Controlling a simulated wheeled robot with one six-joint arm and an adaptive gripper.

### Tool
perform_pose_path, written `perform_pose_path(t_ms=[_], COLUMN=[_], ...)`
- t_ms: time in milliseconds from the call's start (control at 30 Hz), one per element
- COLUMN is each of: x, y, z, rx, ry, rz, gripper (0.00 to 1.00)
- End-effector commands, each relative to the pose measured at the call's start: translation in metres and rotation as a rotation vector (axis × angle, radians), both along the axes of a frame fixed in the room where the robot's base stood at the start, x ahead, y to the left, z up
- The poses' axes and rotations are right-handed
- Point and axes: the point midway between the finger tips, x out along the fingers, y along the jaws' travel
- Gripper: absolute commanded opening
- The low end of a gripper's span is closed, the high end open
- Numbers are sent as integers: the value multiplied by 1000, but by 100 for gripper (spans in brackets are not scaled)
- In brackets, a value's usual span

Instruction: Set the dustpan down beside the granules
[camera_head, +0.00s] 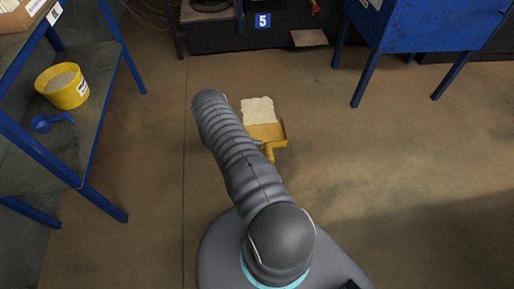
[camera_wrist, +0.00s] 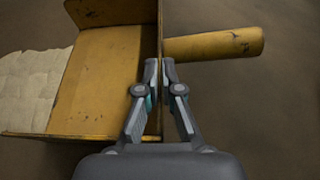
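The yellow dustpan (camera_head: 266,131) is low over or on the floor, its handle toward my base; I cannot tell if it touches the floor. In the wrist view the dustpan (camera_wrist: 105,70) shows its open tray, with the handle to the right. My gripper (camera_wrist: 160,68) has one finger on each side of the dustpan's back wall and appears shut on it. The pale granules (camera_head: 257,110) form a flat patch on the floor just beyond the pan's front edge. The granules also show at the left in the wrist view (camera_wrist: 30,92). My arm hides the gripper in the head view.
A blue shelf (camera_head: 82,128) at the left bears a yellow tub (camera_head: 63,93) and a blue scoop (camera_head: 52,121). A blue cabinet on legs (camera_head: 420,25) stands at the back right. The floor (camera_head: 400,180) to the right is clear.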

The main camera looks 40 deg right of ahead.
Motion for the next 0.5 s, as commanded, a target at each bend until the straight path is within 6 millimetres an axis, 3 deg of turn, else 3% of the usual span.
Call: perform_pose_path(t_ms=[200,500], x=[0,0], y=[0,0], z=[-25,-30], rx=[-2,-2], ry=[-1,-1], rz=[1,1], gripper=[0,0])
